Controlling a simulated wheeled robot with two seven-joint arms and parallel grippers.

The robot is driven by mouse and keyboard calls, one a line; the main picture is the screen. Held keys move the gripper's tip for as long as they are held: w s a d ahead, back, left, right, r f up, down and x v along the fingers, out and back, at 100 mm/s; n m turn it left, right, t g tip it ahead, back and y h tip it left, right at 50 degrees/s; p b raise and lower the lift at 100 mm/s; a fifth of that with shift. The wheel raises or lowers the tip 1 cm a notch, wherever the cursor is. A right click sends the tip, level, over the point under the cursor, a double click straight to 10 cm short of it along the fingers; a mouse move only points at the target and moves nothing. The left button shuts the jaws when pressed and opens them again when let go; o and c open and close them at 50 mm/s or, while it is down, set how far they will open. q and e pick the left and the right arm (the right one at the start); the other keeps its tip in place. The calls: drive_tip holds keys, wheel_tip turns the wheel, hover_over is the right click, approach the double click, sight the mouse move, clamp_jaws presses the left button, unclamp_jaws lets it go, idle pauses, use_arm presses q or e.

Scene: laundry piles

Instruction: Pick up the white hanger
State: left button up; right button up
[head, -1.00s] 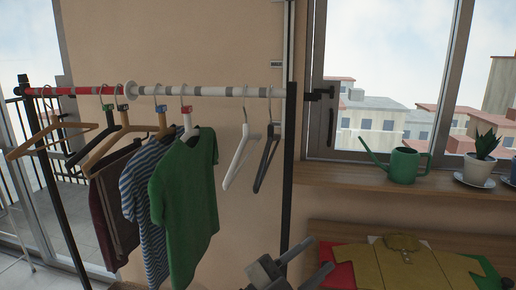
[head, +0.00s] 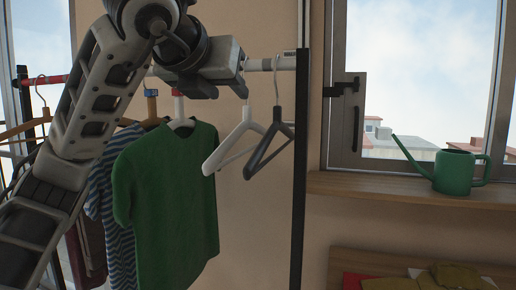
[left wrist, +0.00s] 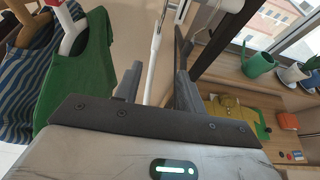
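The white hanger (head: 234,140) hangs empty from the rail, just right of the green shirt. Its hook top is partly hidden by my left gripper (head: 241,80), which is at rail height beside the hook. In the left wrist view, the fingers of my left gripper (left wrist: 157,88) are apart. A white upright part of the white hanger (left wrist: 153,58) shows between them, with no visible grip on it. A black hanger (head: 270,150) hangs close to the right of the white one. My right gripper is not in view.
A green shirt (head: 165,195) and a striped shirt (head: 118,235) hang to the left. The black rack post (head: 300,180) stands right of the hangers. A green watering can (head: 453,172) is on the windowsill (head: 400,190). Folded clothes (head: 405,283) lie below.

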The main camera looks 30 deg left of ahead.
sight(246, 110)
use_arm(q)
drive_tip(key=shift+w+a, duration=0.25)
drive_tip(key=shift+a, duration=0.1)
drive_tip(key=x, duration=0.9)
drive_tip(key=shift+w+p, duration=0.15)
drive_tip(key=shift+p, duration=0.2)
drive_tip(key=shift+p+x, duration=0.45)
drive_tip(key=shift+x, duration=2.25)
drive_tip(key=shift+a+r, duration=0.1)
drive_tip(key=shift+r, duration=0.15)
clamp_jaws()
